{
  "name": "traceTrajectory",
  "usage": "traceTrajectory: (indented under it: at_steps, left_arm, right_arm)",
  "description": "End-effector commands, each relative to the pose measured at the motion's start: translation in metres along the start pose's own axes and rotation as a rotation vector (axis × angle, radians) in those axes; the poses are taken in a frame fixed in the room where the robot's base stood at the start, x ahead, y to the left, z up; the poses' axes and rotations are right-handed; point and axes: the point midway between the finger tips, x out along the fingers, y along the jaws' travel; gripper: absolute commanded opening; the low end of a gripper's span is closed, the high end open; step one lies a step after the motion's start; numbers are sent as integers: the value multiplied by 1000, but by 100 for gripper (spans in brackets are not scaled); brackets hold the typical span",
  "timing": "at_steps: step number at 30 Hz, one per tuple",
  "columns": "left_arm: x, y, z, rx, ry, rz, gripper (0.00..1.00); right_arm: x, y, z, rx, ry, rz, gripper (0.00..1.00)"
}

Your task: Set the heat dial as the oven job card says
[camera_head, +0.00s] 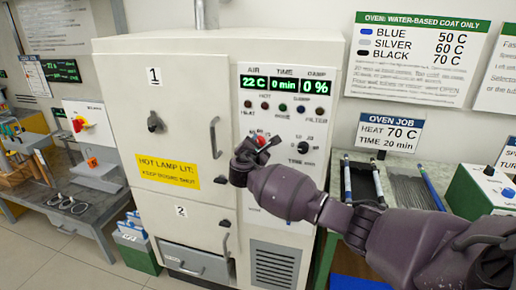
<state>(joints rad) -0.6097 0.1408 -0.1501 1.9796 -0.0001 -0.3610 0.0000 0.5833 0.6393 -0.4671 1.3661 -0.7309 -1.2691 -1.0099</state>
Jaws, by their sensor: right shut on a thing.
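The white oven (185,90) has a control panel (286,125) at its right side. Its display (285,83) reads AIR 22 C, TIME 0 min, DAMP 0 %. My right gripper (254,151) is shut at the panel's left side, on what appears to be the heat dial, which it hides; the dial's setting cannot be read. A small red part shows by the fingers. The black time dial (303,147) stands free to the right. The oven job card (389,133) on the wall reads HEAT 70 C, TIME 20 min. My left gripper is not in view.
A yellow hot-lamp label (168,172) is on the oven door, with a handle (215,137) beside it. A rack with rods (366,180) and a green box (484,190) stand at right. A grey bench (85,205) is at left.

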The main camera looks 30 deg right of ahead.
Motion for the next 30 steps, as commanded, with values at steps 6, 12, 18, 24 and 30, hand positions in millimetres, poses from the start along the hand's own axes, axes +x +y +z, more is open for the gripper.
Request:
traceTrajectory:
  at_steps: [6,12,18,24,30]
  left_arm:
    - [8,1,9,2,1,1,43]
    - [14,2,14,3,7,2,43]
    - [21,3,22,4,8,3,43]
    - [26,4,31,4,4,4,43]
    - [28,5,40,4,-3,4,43]
  right_arm:
    - [-1,-3,-4,208,3,-3,14]
    - [-1,-4,-4,398,3,-3,14]
    - [-1,-5,-5,578,3,-3,14]
    - [-1,-5,-5,729,3,-4,14]
    - [-1,-5,-4,837,2,-4,14]
